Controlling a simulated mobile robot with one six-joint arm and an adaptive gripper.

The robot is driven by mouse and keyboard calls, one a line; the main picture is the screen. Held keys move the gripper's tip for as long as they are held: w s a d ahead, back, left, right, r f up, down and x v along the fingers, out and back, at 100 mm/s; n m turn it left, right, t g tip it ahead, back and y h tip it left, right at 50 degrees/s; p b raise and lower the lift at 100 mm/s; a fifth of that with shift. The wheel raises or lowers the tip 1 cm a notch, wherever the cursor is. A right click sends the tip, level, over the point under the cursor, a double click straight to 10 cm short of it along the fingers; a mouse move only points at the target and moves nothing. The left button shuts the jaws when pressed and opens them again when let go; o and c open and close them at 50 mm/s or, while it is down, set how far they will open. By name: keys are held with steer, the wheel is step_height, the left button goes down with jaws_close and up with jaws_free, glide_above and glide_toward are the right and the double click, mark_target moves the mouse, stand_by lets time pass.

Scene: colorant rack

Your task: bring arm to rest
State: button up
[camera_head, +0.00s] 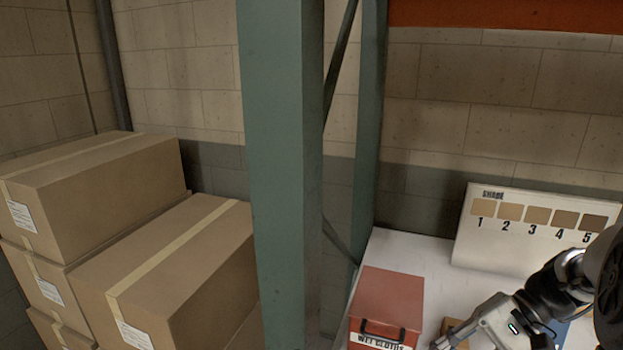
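My gripper (441,343) is at the bottom right, low over the white shelf surface (400,250). It points left and down, and my arm enters from the right edge. The fingertips are small and partly cut off by the lower edge, so I cannot tell whether they are open or shut. A small brown object (453,325) shows right beside and behind the fingers. I cannot tell whether the gripper touches it.
A red box labelled for wet cloths (392,298) stands just left of my gripper. A shade chart numbered 1 to 5 (530,256) leans behind the arm. A green rack upright (283,170) separates the shelf from stacked cardboard boxes (90,200). An orange beam (505,14) crosses above.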

steer(key=s+a+r+n+t+h, duration=0.3)
steer(key=s+a+n+t+h, duration=0.3)
steer(key=s+a+h, duration=0.3)
steer(key=shift+s+a+r+n+h, duration=0.25)
steer(key=shift+s+n+h, duration=0.55)
steer(key=shift+s, duration=0.6)
